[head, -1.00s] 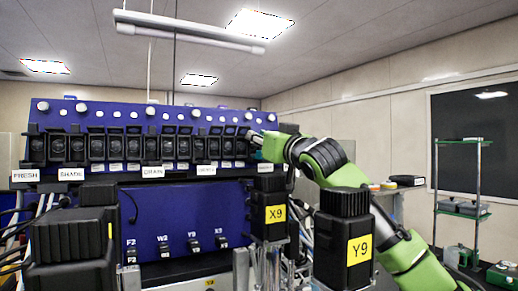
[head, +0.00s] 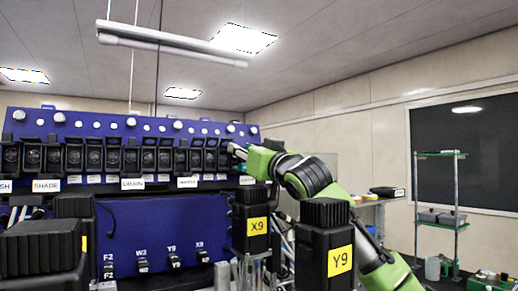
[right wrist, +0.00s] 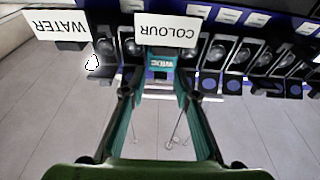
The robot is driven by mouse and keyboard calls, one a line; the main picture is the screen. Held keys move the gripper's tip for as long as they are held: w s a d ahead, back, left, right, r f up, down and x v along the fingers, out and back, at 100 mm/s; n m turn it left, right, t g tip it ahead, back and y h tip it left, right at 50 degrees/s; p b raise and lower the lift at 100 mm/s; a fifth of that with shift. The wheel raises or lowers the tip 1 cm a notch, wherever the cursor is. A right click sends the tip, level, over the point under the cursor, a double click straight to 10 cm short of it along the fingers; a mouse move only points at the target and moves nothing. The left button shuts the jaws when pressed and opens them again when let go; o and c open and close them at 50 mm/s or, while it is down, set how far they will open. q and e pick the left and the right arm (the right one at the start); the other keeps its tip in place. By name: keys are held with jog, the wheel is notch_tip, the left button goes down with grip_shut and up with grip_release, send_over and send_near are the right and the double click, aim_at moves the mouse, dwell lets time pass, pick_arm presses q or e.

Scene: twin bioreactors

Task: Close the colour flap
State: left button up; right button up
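In the right wrist view the COLOUR label (right wrist: 166,30) is upside down, near the top middle. Below it, between my fingertips, is a teal piece with small lettering (right wrist: 162,63). The black flap at this position is mostly hidden by it and my fingers; I cannot tell how far open it is. My right gripper (right wrist: 160,75) has its fingers apart, one on each side of this spot. Whether they touch anything is unclear. In the head view my right gripper (head: 240,151) is at the right end of the blue panel (head: 160,230). My left gripper is not in view.
A WATER label (right wrist: 62,25) and a row of black housings flank the COLOUR position. Black units marked X9 (head: 249,226) and Y9 (head: 325,255) stand below and in front of my right arm.

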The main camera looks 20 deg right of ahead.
jog(key=r+v, duration=0.2)
jog(key=v, duration=0.9)
jog(key=shift+s+d+r, duration=0.15)
jog(key=shift+s+r, duration=0.2)
jog(key=shift+s, duration=0.25)
